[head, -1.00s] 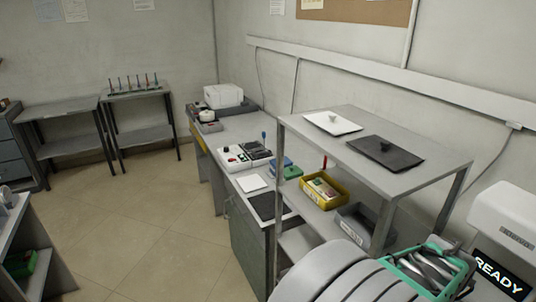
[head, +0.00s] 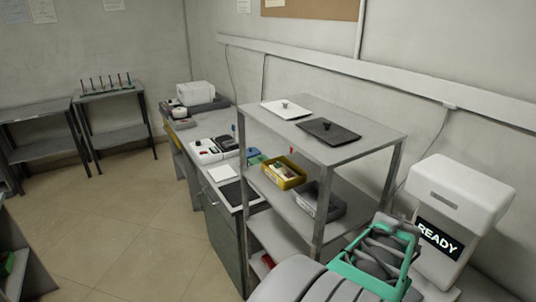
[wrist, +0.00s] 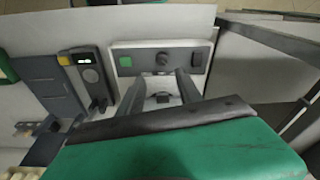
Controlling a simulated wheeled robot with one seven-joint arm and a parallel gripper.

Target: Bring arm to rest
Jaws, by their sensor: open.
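My gripper (wrist: 160,88) shows in the wrist view beyond a large green block. Its two grey fingers stand apart, with nothing visibly held between them. In the head view, my arm (head: 300,283) reaches in from the bottom edge, with a teal-green framed part at its end. That end is in front of the shelf rack's right side and close to a white device with a READY screen (head: 439,238). The fingertips cannot be made out in the head view.
A grey shelf rack (head: 368,140) holds a white plate (head: 284,110), a black plate (head: 330,132), a yellow bin (head: 284,172) and a grey bin (head: 318,201). A panel with buttons (wrist: 162,60) lies beyond the fingers in the wrist view. Open floor (head: 130,215) is at left.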

